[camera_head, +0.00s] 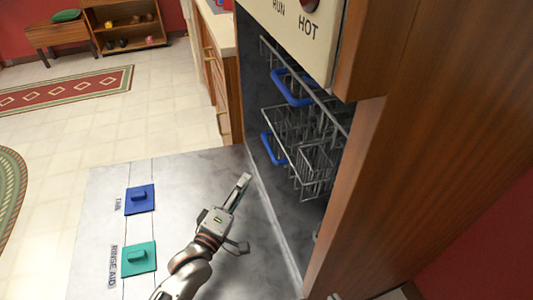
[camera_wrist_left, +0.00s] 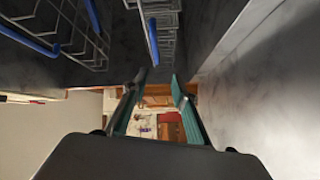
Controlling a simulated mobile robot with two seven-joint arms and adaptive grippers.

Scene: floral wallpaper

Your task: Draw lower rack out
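The dishwasher stands open with two grey wire racks inside. The lower rack (camera_head: 315,170) has a blue handle (camera_head: 272,148) at its front. The upper rack (camera_head: 330,105) has its own blue handle (camera_head: 290,88). My left gripper (camera_head: 243,213) is open and empty above the lowered door (camera_head: 105,205), in front of and below the lower rack's handle, apart from it. In the left wrist view, the open fingers (camera_wrist_left: 157,80) have nothing between them. A blue bar (camera_wrist_left: 152,40) and wire racks show above the fingers; which rack the bar belongs to is unclear. My right gripper is not in view.
The door carries a blue TAB lid (camera_head: 139,199) and a green RINSE AID lid (camera_head: 138,260). A wooden cabinet side (camera_head: 430,130) bounds the right. Wooden drawers (camera_head: 218,85) stand behind the dishwasher. The tiled floor (camera_head: 120,125) to the left is open.

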